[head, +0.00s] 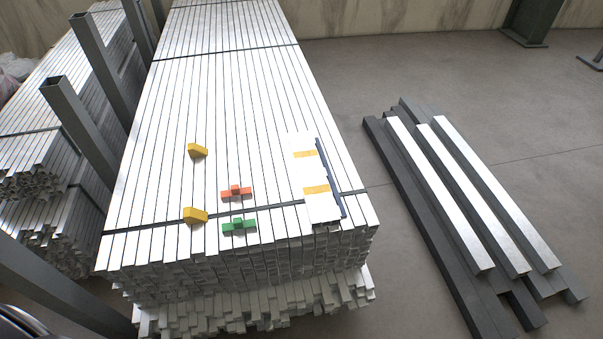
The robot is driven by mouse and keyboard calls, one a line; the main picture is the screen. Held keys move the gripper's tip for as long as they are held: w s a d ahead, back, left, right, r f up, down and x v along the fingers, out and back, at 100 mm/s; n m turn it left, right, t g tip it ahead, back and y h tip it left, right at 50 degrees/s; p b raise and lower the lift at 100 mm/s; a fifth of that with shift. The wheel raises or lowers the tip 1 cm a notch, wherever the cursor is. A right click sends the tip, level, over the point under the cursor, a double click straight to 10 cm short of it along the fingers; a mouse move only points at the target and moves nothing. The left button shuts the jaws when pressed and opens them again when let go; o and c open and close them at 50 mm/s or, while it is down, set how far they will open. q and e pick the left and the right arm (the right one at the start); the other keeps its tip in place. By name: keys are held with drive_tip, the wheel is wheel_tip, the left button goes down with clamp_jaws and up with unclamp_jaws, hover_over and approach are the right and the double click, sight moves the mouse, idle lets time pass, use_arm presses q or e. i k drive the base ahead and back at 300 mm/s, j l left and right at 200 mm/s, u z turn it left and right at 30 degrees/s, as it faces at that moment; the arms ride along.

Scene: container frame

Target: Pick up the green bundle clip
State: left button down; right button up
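The green bundle clip (239,227) lies on top of a large bundle of silvery metal bars (220,110), close to the bundle's near end. It has a flat bar shape with a raised block in its middle. A black strap (275,204) crosses the bundle just behind it. An orange-red clip (236,193) of similar shape lies a little farther back. Neither of my grippers shows in the head view, so I cannot see whether they are open or shut.
Two yellow wedge-like pieces (196,215) (198,151) lie left of the clips. A white board with yellow bands (316,172) lies to the right. Grey upright posts (70,125) stand along the left side. Loose bars (450,190) lie on the floor at right.

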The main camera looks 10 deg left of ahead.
sight(237, 224)
drive_tip(key=u, duration=1)
